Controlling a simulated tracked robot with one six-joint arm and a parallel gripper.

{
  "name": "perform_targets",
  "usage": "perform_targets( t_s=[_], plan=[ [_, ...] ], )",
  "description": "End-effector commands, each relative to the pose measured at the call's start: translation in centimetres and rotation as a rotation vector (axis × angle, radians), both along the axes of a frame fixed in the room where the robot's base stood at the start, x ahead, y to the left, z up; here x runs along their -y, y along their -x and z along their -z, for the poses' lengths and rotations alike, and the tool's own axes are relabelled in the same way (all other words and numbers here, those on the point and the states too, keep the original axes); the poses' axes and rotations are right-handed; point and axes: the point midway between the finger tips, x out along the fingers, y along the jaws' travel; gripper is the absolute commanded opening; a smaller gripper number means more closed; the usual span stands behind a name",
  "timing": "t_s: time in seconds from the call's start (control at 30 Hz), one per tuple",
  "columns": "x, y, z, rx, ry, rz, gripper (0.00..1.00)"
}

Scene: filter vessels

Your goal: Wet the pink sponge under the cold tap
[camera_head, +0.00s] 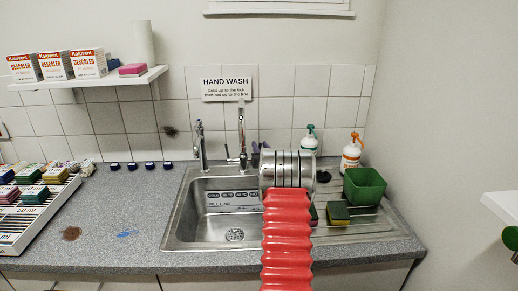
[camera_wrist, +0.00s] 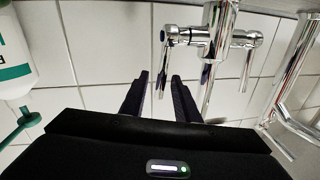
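A pink sponge (camera_head: 132,70) lies at the right end of the wall shelf. Another pinkish sponge (camera_head: 8,193) sits in the rack at the far left. The mixer tap (camera_head: 242,140) stands behind the sink; in the wrist view the tap (camera_wrist: 218,40) has a lever with a blue mark (camera_wrist: 163,36). In the head view my arm hides most of the gripper and part of the sink.
The steel sink (camera_head: 190,222) shows an empty left part. A green tub (camera_head: 364,186), a yellow-and-dark sponge (camera_head: 339,213) and pump bottles (camera_head: 350,153) stand at right. A second tap (camera_head: 200,145) stands beside the mixer.

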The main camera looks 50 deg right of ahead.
Motion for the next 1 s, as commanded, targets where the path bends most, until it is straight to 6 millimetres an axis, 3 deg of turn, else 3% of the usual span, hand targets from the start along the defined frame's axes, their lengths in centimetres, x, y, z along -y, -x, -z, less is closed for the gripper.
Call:
perform_targets(
  t_s=[0.3,0.7,1.0],
  plan=[
    [0.07,-0.13,0.01,0.0,0.0,0.0,0.28],
    [0.06,-0.13,0.0,0.0,0.0,-0.001,0.0],
    [0.07,-0.11,0.0,0.0,0.0,0.0,0.0]
  ],
)
